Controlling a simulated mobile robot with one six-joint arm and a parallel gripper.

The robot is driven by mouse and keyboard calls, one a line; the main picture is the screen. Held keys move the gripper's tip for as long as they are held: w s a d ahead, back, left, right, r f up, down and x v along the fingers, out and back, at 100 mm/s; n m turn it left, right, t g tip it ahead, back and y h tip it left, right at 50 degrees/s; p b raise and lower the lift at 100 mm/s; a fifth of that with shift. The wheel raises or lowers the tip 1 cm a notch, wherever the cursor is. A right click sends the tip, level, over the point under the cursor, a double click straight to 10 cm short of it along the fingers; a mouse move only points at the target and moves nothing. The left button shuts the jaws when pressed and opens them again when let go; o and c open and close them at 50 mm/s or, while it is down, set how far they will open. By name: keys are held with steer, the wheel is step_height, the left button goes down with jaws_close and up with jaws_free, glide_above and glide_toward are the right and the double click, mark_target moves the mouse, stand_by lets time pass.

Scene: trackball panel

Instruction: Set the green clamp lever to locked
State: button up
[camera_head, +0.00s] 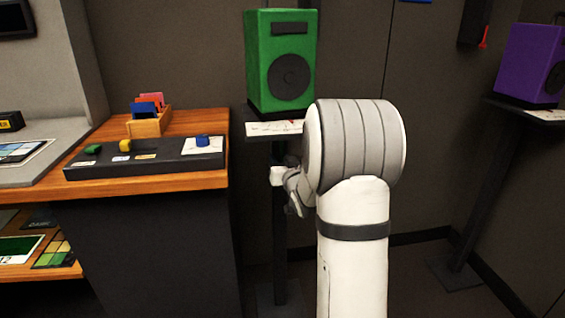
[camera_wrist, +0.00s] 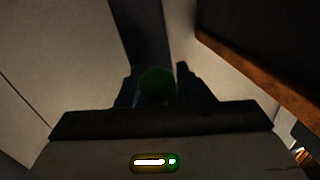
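In the head view my gripper (camera_head: 294,203) is low beside the dark post under the green speaker (camera_head: 281,62).
A wooden counter (camera_head: 215,192) stands left of my gripper, with a black control panel (camera_head: 130,168) and a small card box (camera_head: 148,127) on it. Its edge also shows in the wrist view (camera_wrist: 250,70). A purple speaker (camera_head: 530,62) stands on another post at right.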

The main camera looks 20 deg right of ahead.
jaws_close()
stand_by(0.3)
stand_by(0.4)
